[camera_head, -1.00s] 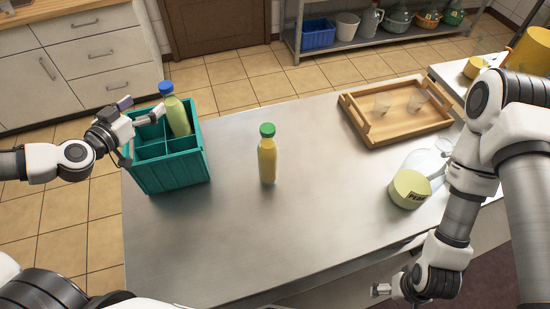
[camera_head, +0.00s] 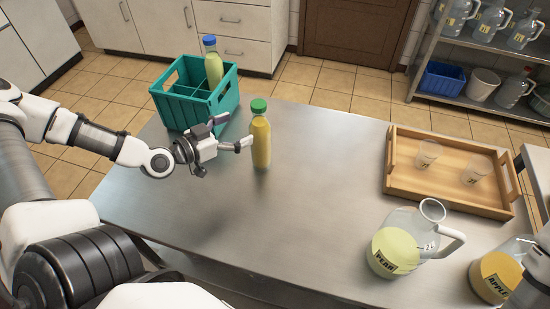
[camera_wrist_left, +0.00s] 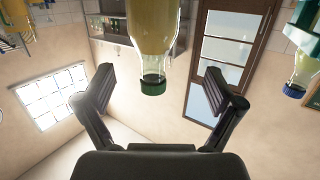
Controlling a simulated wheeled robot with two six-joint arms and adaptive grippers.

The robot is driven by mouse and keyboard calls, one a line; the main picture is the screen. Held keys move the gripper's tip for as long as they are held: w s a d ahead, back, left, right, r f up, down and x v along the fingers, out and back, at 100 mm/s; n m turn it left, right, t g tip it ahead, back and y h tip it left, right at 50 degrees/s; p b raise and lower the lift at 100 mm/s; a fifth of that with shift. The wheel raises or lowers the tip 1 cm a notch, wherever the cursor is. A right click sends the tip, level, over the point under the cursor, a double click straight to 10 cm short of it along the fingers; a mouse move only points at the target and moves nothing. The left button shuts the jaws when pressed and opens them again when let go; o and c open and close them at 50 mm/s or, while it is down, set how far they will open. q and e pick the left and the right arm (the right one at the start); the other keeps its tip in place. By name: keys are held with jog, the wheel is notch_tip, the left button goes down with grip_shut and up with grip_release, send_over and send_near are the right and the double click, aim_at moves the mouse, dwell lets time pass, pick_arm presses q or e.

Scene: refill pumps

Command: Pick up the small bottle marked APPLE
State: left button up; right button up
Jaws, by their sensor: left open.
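A small bottle of yellow liquid with a green cap (camera_head: 261,143) stands upright on the steel table; no label on it can be read. My left gripper (camera_head: 235,131) is open just left of this bottle, its fingers pointing towards it. In the left wrist view the bottle (camera_wrist_left: 153,30) appears upside down, in line with the gap between the open fingers (camera_wrist_left: 165,98). A blue-capped bottle of paler liquid (camera_head: 214,68) stands in the teal crate (camera_head: 190,112); it also shows at the right of the left wrist view (camera_wrist_left: 304,66). My right gripper is out of view.
A jug marked PEAR (camera_head: 392,250) and a jug marked APPLE (camera_head: 492,280) stand at the table's right. A wooden tray (camera_head: 455,197) with two small cups lies behind them. The table (camera_head: 310,200) is clear between the green-capped bottle and the PEAR jug.

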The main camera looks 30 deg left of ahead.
aim_at(260, 131)
pick_arm(q)
jog(key=shift+s+d+f, duration=0.15)
jog(key=shift+d+f, duration=0.05)
jog(key=shift+f, duration=0.35)
jog(key=shift+s+d+f, duration=0.15)
jog(key=shift+d+f, duration=0.05)
jog(key=shift+f, duration=0.35)
jog(key=shift+g, duration=0.3)
jog(key=b+x, duration=0.2)
jog(key=x, duration=0.1)
jog(key=f+b+x, duration=0.1)
jog(key=b+x, duration=0.2)
jog(key=x, duration=0.1)
jog(key=shift+w+a+f, duration=0.1)
jog(key=shift+f, duration=0.15)
jog(key=shift+w, duration=0.15)
jog(key=shift+r, duration=0.1)
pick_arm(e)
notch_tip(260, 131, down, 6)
pick_arm(q)
jog(key=c, duration=0.5)
grip_shut()
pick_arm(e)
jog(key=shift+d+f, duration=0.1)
